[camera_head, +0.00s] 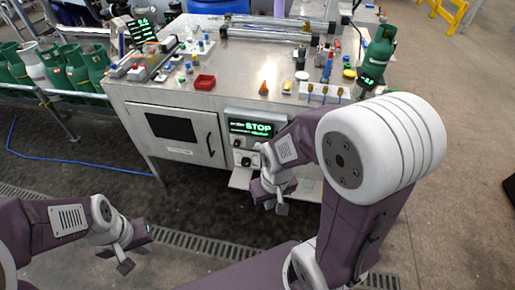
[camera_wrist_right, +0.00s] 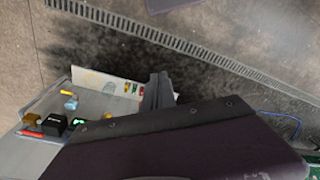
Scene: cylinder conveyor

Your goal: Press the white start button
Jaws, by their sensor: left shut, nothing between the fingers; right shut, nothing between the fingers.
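The metal workstation (camera_head: 180,100) has a control panel on its front with a green-lit STOP display (camera_head: 252,127). Small round controls (camera_head: 237,143) sit under the display; my right arm covers part of the panel, and I cannot tell which control is the white start button. My right gripper (camera_head: 270,200) is shut and empty, in front of and below the panel. In the right wrist view, the gripper (camera_wrist_right: 158,88) overlaps the edge of a pale panel (camera_wrist_right: 105,82); contact cannot be told. My left gripper (camera_head: 124,257) is shut and empty, low over the floor at left.
Green cylinders (camera_head: 75,68) stand on a conveyor at left; another green cylinder (camera_head: 380,50) stands at right. The floor before the bench is clear, with a drain grate (camera_head: 190,240).

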